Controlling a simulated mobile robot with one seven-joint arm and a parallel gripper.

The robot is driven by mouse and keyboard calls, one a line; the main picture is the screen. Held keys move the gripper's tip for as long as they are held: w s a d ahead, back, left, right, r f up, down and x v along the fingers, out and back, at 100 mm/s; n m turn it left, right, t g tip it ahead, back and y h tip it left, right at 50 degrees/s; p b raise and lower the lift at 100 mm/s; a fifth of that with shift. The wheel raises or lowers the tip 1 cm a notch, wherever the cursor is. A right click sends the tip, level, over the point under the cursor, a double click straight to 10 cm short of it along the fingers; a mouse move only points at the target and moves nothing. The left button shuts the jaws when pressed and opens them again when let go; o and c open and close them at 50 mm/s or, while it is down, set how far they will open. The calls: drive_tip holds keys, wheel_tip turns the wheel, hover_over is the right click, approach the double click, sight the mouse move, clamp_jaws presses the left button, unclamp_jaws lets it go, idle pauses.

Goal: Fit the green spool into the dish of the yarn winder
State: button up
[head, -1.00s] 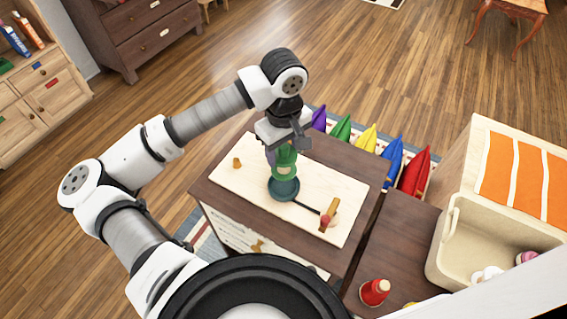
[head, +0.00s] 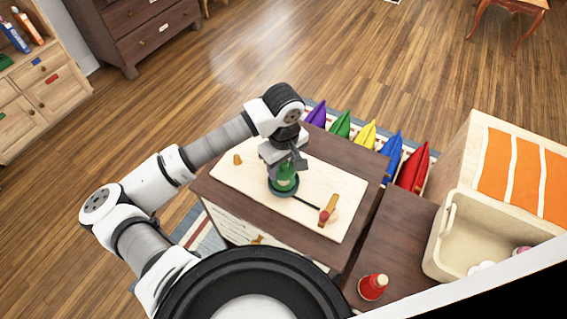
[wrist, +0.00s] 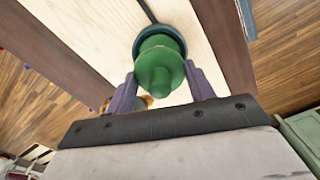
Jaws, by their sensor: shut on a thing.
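The green spool (head: 286,176) stands roughly upright between the fingers of my gripper (head: 284,166), which is shut on it. The teal dish (head: 284,193) of the yarn winder is directly under the spool. In the head view the spool's lower part overlaps the dish. In the wrist view the spool (wrist: 158,66) sits between the two purple-grey fingers and covers most of the dish (wrist: 178,40). Its underside is hidden, so I cannot tell whether it is fully seated. The winder's pale wooden board (head: 235,178) carries a dark rod and a wooden crank piece (head: 328,208).
A small wooden peg (head: 238,159) stands at the board's left. Several coloured cushions (head: 367,134) lie behind the dark cabinet. A red spool (head: 373,286) stands on the lower right surface. A beige bin (head: 480,235) is at the far right.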

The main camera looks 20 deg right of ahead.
drive_tip(key=o, duration=1)
wheel_tip(320, 180, up, 12)
drive_tip(key=b, duration=0.1)
drive_tip(key=shift+r+b, duration=0.15)
drive_tip(key=shift+b, duration=0.25)
